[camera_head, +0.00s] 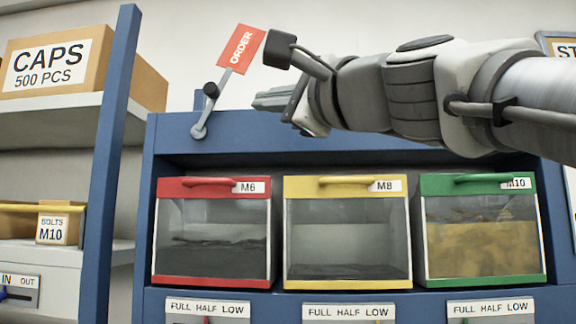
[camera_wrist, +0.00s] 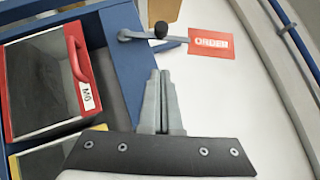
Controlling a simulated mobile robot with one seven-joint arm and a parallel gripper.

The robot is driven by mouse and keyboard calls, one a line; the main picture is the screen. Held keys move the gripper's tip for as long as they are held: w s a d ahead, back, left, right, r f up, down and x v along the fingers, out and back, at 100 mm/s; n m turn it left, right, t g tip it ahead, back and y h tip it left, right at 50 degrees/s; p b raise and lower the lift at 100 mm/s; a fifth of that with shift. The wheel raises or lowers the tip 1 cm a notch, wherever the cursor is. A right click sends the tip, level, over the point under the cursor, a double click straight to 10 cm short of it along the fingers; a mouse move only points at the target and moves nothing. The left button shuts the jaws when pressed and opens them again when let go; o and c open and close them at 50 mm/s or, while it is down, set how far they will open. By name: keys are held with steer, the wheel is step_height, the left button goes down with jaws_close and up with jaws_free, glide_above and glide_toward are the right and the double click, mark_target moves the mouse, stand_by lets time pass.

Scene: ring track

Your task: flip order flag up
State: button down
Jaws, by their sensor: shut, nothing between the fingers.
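The order flag (camera_head: 241,49) is a red plate marked ORDER on a grey lever with a black knob (camera_head: 211,90). The lever pivots at the top left of the blue cabinet frame. In the head view the flag points up, tilted to the right. It also shows in the wrist view (camera_wrist: 210,42), with its knob left of the plate. My gripper (camera_head: 257,101) is shut and empty, to the right of the lever and below the plate.
The blue cabinet (camera_head: 300,131) holds red M6 (camera_head: 212,240), yellow M8 (camera_head: 347,240) and green M10 (camera_head: 482,240) bins below my arm. A blue post (camera_head: 112,150) and a shelf with a CAPS box (camera_head: 60,62) stand at left. The wall behind the flag is bare.

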mark_target(220, 94)
steer(key=w+a+r+p, duration=0.1)
steer(key=a, duration=0.1)
steer(key=w+a+p, duration=0.1)
steer(key=w+a+r+p, duration=0.1)
steer(key=a, duration=0.1)
steer(key=shift+a+r, duration=0.3)
steer(key=shift+a, duration=0.05)
steer(key=shift+s, duration=0.1)
